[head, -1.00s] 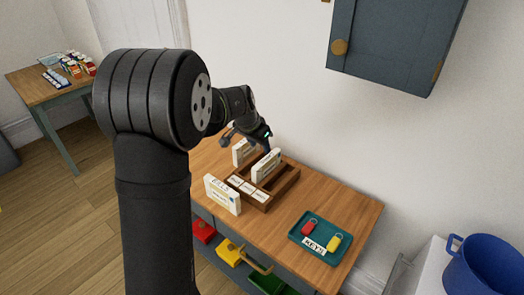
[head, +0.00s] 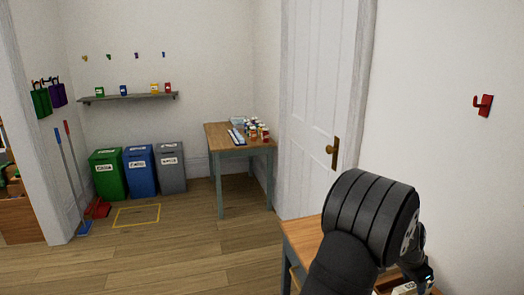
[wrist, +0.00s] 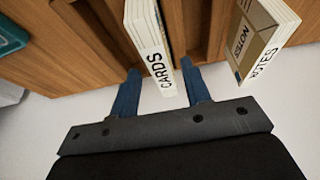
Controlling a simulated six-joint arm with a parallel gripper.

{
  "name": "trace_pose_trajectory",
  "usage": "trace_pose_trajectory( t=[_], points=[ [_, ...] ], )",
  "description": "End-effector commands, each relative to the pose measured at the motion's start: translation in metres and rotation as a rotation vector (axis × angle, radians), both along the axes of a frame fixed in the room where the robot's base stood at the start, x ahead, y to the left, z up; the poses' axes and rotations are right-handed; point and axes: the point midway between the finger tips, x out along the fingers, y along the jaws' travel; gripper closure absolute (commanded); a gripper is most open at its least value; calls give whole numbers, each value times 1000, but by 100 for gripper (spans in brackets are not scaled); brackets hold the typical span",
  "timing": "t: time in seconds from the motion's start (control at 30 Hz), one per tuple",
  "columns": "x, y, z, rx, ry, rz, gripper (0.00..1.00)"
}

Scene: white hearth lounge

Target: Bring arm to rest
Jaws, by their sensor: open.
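My gripper (wrist: 162,72) is open in the wrist view, its two blue fingers apart. A white box lettered CARDS (wrist: 148,40) shows between the fingers in the picture; neither finger visibly grips it. A second box, with a tan panel and lettering partly reading NOTES (wrist: 262,40), stands to the right of the fingers. Both are by a brown wooden holder (wrist: 200,25). In the head view my arm fills the lower right, and my gripper's fingers are hidden or out of frame there.
A teal tray's corner (wrist: 10,35) shows at the wrist view's left. In the head view, a wooden table (head: 303,237) is partly behind my arm. A white door (head: 320,100), a side table (head: 228,139) and several bins (head: 140,172) stand beyond. Open floor lies left.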

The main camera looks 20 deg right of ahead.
Motion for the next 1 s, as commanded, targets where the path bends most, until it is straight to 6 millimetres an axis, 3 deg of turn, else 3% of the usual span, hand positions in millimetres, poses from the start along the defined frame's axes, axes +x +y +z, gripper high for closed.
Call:
trace_pose_trajectory(
  t=[0.23, 0.33, 0.53, 1.0],
  points=[
    [0, -15, -39, 0, -1, 0, 57],
    [0, -15, -18, -4, -2, 0, 57],
    [0, -15, -3, -2, 0, 0, 57],
    [0, -14, -4, 0, 1, 1, 57]
  ],
)
